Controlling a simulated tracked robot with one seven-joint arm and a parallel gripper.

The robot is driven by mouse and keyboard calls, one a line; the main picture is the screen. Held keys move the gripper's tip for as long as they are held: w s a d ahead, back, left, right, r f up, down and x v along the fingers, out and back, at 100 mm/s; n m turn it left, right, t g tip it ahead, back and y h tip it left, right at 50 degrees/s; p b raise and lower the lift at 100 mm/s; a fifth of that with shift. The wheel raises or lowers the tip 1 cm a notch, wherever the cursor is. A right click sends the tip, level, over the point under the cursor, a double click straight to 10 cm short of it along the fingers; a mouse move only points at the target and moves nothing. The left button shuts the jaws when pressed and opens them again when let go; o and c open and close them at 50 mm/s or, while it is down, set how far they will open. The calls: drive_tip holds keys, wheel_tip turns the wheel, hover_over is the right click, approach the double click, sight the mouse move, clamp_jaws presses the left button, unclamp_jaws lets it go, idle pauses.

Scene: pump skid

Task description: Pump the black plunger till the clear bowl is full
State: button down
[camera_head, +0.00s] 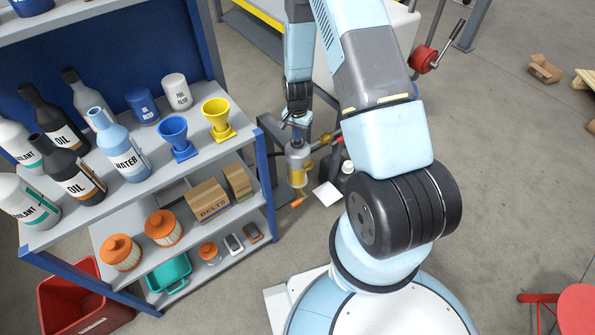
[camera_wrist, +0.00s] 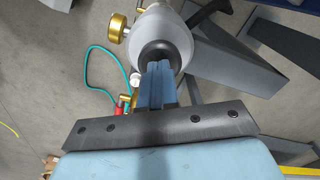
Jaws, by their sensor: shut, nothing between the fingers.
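The black plunger (camera_wrist: 158,48) is a round knob on top of the grey filter head (camera_wrist: 172,28) in the wrist view. My gripper (camera_wrist: 157,66) is shut with nothing between its fingers. Its fingertips are over the plunger and hide part of it; I cannot tell whether they touch it. In the head view my gripper (camera_head: 297,122) points down just above the filter head (camera_head: 297,149). Below that head is the clear bowl (camera_head: 298,178), small and amber-tinted; its fluid level cannot be made out. The bowl is hidden in the wrist view.
A brass knob (camera_wrist: 117,28) sticks out beside the filter head, near a green hose (camera_wrist: 88,66). A shelf with bottles and funnels (camera_head: 217,117) stands close on the left.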

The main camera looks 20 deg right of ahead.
drive_tip(key=shift+f, duration=1.05)
drive_tip(key=shift+r, duration=1.65)
wheel_tip(320, 180, up, 6)
idle(0.4)
